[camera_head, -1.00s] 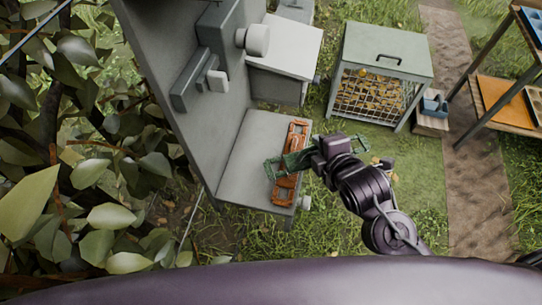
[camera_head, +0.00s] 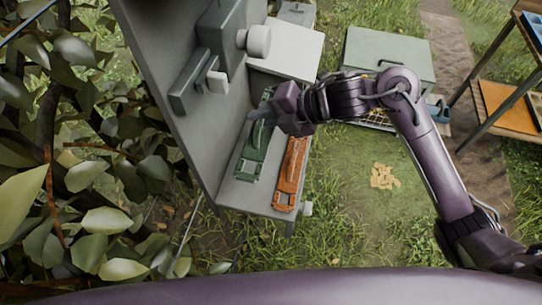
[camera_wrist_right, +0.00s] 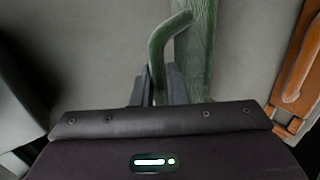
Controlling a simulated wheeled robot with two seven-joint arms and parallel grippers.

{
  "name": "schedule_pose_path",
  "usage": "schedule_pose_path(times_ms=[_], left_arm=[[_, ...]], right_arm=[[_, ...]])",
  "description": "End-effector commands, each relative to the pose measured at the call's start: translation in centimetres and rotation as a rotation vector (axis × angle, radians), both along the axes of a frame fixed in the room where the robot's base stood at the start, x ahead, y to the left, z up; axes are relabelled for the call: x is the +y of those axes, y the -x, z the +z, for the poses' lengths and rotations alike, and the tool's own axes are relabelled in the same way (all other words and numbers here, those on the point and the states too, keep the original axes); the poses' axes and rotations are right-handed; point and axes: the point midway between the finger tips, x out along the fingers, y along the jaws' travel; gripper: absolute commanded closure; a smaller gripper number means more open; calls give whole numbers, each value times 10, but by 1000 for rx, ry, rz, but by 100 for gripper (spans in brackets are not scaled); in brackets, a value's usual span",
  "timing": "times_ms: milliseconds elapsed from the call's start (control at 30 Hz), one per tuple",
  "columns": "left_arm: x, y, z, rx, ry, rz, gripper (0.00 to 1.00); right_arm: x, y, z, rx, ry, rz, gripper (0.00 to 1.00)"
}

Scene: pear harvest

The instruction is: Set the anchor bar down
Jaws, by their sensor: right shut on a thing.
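The green anchor bar (camera_head: 252,153) lies lengthwise along the grey shelf (camera_head: 232,190), left of an orange bar (camera_head: 290,174) and roughly parallel to it. My right gripper (camera_head: 262,116) is shut on the green bar's raised handle near its far end. The wrist view shows the handle (camera_wrist_right: 168,42) between the two fingers (camera_wrist_right: 159,84), with the orange bar (camera_wrist_right: 297,75) at the right edge. I cannot tell whether the green bar touches the shelf. The gripper and wrist hide part of its far end. My left gripper is not in view.
A white-topped box (camera_head: 289,50) stands behind. Dense foliage (camera_head: 70,150) fills the left. A green-topped mesh crate (camera_head: 390,50) and a rack with an orange board (camera_head: 507,103) stand right.

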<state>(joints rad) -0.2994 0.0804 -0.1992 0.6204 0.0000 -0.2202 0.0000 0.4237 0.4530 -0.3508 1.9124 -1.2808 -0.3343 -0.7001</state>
Motion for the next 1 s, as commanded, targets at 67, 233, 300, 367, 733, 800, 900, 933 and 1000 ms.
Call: schedule_pose_path(times_ms=[67,233,300,367,733,800,900,933,1000], left_arm=[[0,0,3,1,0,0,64],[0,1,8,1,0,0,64],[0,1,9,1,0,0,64],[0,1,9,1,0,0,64],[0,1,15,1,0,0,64],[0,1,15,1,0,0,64],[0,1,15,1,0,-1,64],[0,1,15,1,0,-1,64],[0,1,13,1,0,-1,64]], right_arm=[[-1,2,-12,9,-1,9,100],[-1,2,-43,8,-1,8,100],[-1,1,-52,5,-1,7,100],[-1,1,-57,3,0,8,100],[-1,1,-96,-1,1,7,100],[-1,1,-96,-2,1,7,100],[-1,1,-96,-2,2,7,100],[-2,1,-96,-2,2,7,100],[-2,1,-98,-2,2,7,100]])
